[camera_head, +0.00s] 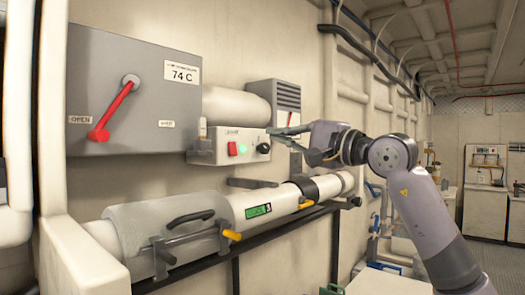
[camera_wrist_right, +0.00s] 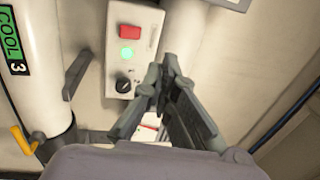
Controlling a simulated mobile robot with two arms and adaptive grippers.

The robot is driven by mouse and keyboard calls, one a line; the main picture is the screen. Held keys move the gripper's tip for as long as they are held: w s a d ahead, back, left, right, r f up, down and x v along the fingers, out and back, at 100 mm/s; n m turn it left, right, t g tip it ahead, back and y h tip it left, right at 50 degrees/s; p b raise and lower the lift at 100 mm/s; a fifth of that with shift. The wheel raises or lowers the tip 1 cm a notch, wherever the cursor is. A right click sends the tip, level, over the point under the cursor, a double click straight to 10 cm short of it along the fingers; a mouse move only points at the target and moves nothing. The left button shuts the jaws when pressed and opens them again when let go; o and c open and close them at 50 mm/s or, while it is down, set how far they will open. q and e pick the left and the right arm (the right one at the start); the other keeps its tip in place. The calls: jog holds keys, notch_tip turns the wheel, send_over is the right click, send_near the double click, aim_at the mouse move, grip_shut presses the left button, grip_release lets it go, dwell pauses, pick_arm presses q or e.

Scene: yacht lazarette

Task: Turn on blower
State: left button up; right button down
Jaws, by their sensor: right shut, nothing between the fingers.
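The blower control box (camera_head: 228,146) is a pale box on the wall with a red switch (camera_head: 232,149), a lit green light (camera_head: 241,149) and a black knob (camera_head: 263,148). In the right wrist view the red switch (camera_wrist_right: 130,33), green light (camera_wrist_right: 127,54) and black knob (camera_wrist_right: 123,85) show above and left of my fingers. My right gripper (camera_head: 276,133) is shut and empty, just right of the box near the knob. It also shows in the right wrist view (camera_wrist_right: 160,82). Contact with the box cannot be told. My left gripper is not in view.
A grey panel (camera_head: 150,75) with a red lever (camera_head: 112,110) and a "74 C" label is on the left wall. Below the box runs a white cylinder (camera_head: 285,199) with a green display reading COOL 3 and yellow handles. A louvred vent (camera_head: 288,97) is behind my gripper.

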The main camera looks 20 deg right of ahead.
jog(key=shift+s+d+r, duration=0.2)
jog(key=shift+s+d, duration=0.1)
jog(key=shift+s, duration=0.2)
jog(key=shift+s+d+r, duration=0.15)
jog(key=shift+s+d, duration=0.1)
jog(key=shift+s, duration=0.25)
jog(key=shift+w, duration=0.15)
